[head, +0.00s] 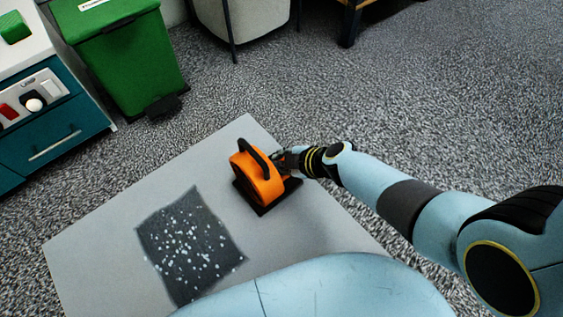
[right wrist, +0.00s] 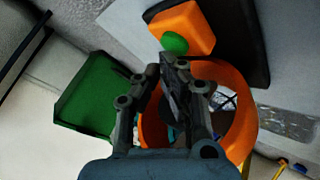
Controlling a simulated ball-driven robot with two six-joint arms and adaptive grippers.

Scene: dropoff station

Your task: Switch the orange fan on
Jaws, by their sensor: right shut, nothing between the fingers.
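The orange fan (head: 257,181) stands upright on a black base (head: 262,208) on the grey table, with a dark handle on top. My right gripper (head: 284,161) is at the fan's right side and partly hidden there. In the right wrist view the gripper (right wrist: 172,62) is shut and empty. Its fingertips are close to a green button (right wrist: 174,42) on an orange block (right wrist: 184,27) of the fan. I cannot tell whether they touch the button. The fan's orange ring (right wrist: 240,128) is behind the fingers. My left gripper is not in view.
A dark mat (head: 175,284) with scattered white specks lies on the grey table (head: 90,246), left of the fan. A green bin (head: 130,65) and a teal cabinet (head: 55,125) with switches stand beyond the table. The table's left part is clear.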

